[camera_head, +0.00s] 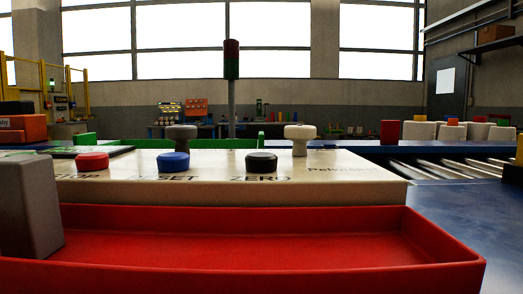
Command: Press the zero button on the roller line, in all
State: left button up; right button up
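The zero button (262,163) is a black round cap on the cream control panel (340,185), above the printed word ZERO. To its left are a blue button (173,163), its label partly hidden but ending in SET, and a red button (92,162) with a partly hidden label. The roller line (432,171) shows at the right, with pale metal rollers. I make out neither of my grippers in this view, and nothing is seen touching the zero button.
An empty-looking red tray (240,240) lies in front of the panel, with a grey block (28,208) at its left end. Pale bobbins (419,130) stand beyond the rollers. Blue surface (450,220) at right is clear.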

pick_arm(q)
grip_shut()
jog(key=shift+w+r, duration=0.1)
jog(key=shift+w, duration=0.05)
dwell(0.9)
